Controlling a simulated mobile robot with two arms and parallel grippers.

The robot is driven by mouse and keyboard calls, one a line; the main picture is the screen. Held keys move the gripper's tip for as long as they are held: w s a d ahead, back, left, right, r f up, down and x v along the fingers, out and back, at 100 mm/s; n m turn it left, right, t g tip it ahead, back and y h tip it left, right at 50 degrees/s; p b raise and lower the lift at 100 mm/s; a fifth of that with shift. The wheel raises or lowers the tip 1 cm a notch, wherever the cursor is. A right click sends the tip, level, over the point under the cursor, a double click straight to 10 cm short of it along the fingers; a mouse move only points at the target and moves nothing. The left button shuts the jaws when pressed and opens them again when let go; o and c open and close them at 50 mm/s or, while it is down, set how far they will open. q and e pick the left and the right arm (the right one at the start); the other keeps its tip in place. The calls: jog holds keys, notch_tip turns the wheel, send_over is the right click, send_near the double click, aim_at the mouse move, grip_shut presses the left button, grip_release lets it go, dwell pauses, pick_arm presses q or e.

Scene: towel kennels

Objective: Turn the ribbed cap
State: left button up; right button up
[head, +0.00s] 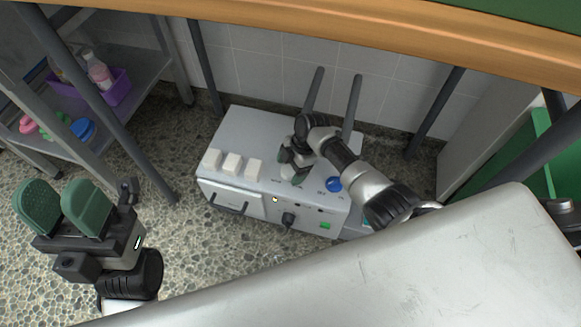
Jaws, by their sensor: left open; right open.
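A grey box-shaped machine (262,130) stands on the floor under the table. A round blue cap (334,184) sits at the front right edge of its top; ribs on it are too small to make out, so I cannot tell if it is the ribbed cap. My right gripper (291,168) is open over the machine's top, left of the blue cap and apart from it. The gripper and forearm hide part of the top behind them. My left gripper (62,200), with green pads, is open and empty at the far left, away from the machine.
A shelf (135,80) holds a purple bin (117,88). A pale metal surface (400,270) fills the lower right. Dark table legs stand around.

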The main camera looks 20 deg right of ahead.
jog(key=shift+c, duration=0.2)
jog(key=c, duration=0.9)
jog(key=shift+o, duration=0.2)
